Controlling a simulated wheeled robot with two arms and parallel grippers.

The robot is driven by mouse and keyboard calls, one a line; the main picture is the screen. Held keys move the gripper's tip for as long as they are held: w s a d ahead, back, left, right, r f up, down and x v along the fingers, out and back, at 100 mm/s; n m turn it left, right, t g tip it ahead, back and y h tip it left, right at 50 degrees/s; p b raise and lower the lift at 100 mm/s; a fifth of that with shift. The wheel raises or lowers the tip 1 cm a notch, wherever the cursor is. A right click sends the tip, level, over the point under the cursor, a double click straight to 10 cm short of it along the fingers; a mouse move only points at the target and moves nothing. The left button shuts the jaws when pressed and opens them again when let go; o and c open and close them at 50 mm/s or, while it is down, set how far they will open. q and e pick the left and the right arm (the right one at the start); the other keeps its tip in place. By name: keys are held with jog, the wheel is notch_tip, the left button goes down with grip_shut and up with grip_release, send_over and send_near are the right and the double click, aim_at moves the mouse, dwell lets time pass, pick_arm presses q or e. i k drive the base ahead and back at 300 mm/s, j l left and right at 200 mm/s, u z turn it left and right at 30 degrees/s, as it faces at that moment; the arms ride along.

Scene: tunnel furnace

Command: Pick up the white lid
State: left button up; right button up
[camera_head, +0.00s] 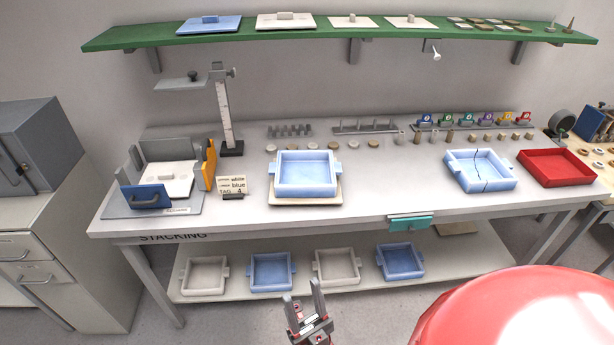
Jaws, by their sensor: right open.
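A white lid (168,182) with a small raised handle lies flat in the grey fixture (115,211) at the left of the bench, between a blue plate with a handle and an orange upright. Another white lid (286,20) with a bar handle lies on the green shelf, right of a blue lid (210,24). Two more white lids (352,21) with small knobs lie further right on the shelf. My right gripper (303,292) is open and empty, low in front of the bench, far from every white lid. My left gripper is out of view.
A light blue tray (308,190) stands on a pale base mid-bench. A cracked blue tray (482,187) and a red tray (589,168) stand to the right. Several trays sit on the lower shelf (220,294).

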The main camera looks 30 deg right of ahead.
aim_at(178, 178)
jog(key=i+l+u, duration=0.45)
jog(key=l, duration=0.15)
jog(key=i+l+u, duration=0.25)
jog(key=l+u, duration=0.2)
jog(key=l, duration=0.25)
jog(key=i, duration=0.5)
